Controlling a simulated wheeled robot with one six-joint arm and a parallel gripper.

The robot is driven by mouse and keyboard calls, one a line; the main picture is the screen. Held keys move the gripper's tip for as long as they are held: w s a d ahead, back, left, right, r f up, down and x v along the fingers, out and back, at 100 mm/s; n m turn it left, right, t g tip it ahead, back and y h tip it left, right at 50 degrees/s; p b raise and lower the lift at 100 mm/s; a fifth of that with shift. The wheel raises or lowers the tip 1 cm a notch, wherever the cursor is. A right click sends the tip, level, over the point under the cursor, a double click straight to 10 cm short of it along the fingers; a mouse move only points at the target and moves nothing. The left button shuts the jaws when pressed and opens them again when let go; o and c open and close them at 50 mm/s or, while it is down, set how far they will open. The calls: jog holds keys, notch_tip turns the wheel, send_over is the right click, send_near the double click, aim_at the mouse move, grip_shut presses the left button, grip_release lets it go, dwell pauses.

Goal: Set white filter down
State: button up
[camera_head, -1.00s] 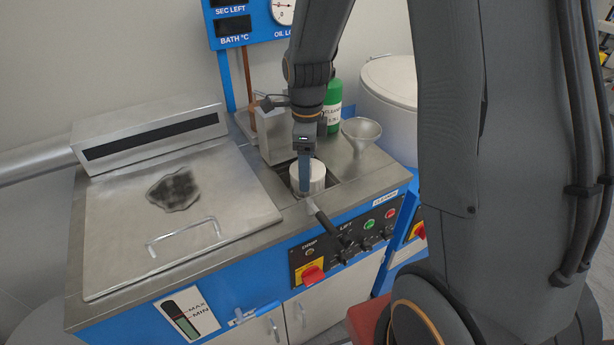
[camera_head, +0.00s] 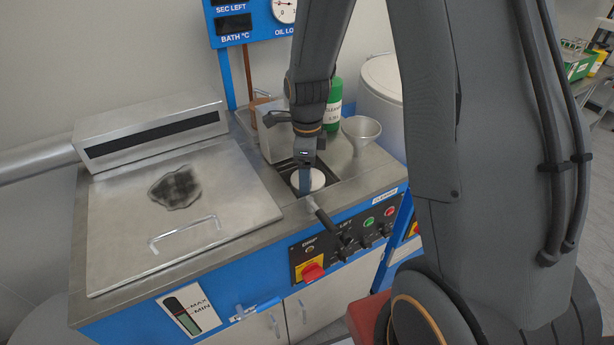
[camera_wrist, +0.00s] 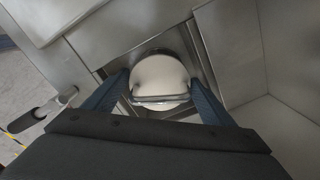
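The white filter (camera_head: 316,181) is a round, pale cylinder down in a dark square well (camera_head: 331,177) in the steel worktop. In the wrist view, the filter (camera_wrist: 160,72) shows its round top and a thin metal bar across its near side. My gripper (camera_head: 305,190) points down into the well. In the wrist view, the blue fingers of my gripper (camera_wrist: 158,80) stand on both sides of the filter and seem to press on it. The filter's lower part and its base are hidden.
A steel lid with a handle (camera_head: 184,235) lies left of the well. A steel box (camera_head: 273,130), a green bottle (camera_head: 333,104) and a funnel (camera_head: 361,131) stand behind it. A black lever (camera_head: 322,217) and control panel (camera_head: 345,245) are in front.

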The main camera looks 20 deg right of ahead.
jog(key=shift+r, duration=0.1)
notch_tip(320, 180, up, 11)
jog(key=shift+w+b, duration=0.1)
jog(key=shift+b, duration=1.15)
jog(key=shift+r, duration=0.45)
jog(key=shift+s+f+n, duration=0.15)
jog(key=shift+s+n, duration=0.5)
jog(key=shift+n, duration=0.35)
jog(key=s+f+n, duration=0.1)
jog(key=s+n, duration=0.2)
jog(key=n, duration=0.3)
jog(key=s+f+n, duration=0.2)
jog(key=s+n, duration=0.2)
jog(key=n, duration=0.2)
jog(key=s+f+n+t, duration=0.1)
jog(key=s+n, duration=0.2)
jog(key=n, duration=0.3)
jog(key=shift+s+f, duration=0.35)
jog(key=shift+s+f+n, duration=0.15)
jog(key=shift+s+n, duration=0.2)
jog(key=shift+n, duration=0.35)
jog(key=shift+s+f+n, duration=0.1)
jog(key=shift+s+n, duration=0.2)
jog(key=shift+n, duration=0.4)
